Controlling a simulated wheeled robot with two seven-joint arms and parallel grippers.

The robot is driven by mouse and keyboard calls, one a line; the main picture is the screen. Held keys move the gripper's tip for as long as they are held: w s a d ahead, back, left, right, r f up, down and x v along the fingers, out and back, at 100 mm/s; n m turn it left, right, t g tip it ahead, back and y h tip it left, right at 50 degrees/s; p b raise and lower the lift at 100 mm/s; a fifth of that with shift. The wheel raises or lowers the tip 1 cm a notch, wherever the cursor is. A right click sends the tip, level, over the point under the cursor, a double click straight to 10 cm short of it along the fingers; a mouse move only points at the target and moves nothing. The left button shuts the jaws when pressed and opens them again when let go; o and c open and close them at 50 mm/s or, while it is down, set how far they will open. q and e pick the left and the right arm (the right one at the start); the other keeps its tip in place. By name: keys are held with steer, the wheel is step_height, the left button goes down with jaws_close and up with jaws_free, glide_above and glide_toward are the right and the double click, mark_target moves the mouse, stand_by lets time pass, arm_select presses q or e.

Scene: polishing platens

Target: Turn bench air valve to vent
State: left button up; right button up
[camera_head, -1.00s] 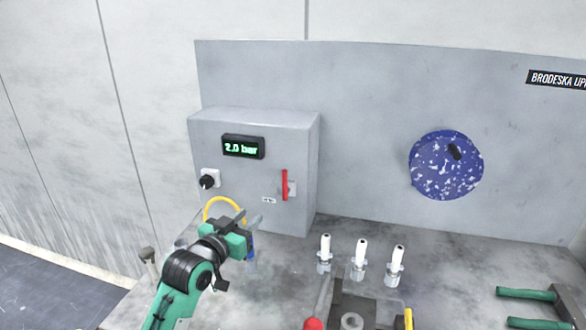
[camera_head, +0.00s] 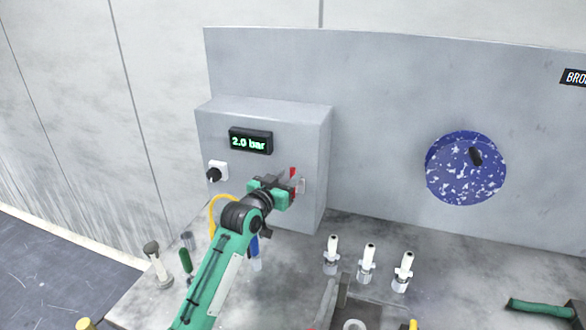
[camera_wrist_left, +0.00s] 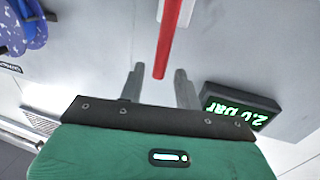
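The bench air valve is a red lever (camera_head: 293,173) on the front of the grey box, standing upright. Its lower part is hidden behind my left gripper (camera_head: 290,187), which is right in front of it. In the left wrist view the red lever (camera_wrist_left: 171,38) reaches down between the two fingers of my left gripper (camera_wrist_left: 159,74). The fingers are apart, with a gap on both sides of the lever. The small label below the lever is hidden. The pressure display (camera_head: 250,141) reads 2.0 bar. My right gripper is not in view.
A black knob (camera_head: 214,174) is left of the lever on the grey box (camera_head: 318,140). A yellow hose (camera_head: 213,215) runs below it. Several white-topped fittings (camera_head: 368,262) stand on the bench to the right. A blue speckled disc (camera_head: 450,180) is on the back panel.

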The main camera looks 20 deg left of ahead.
mark_target(291, 173)
arm_select(q)
steer(key=shift+p+x, duration=0.3)
steer(key=shift+x, duration=1.45)
jaws_close()
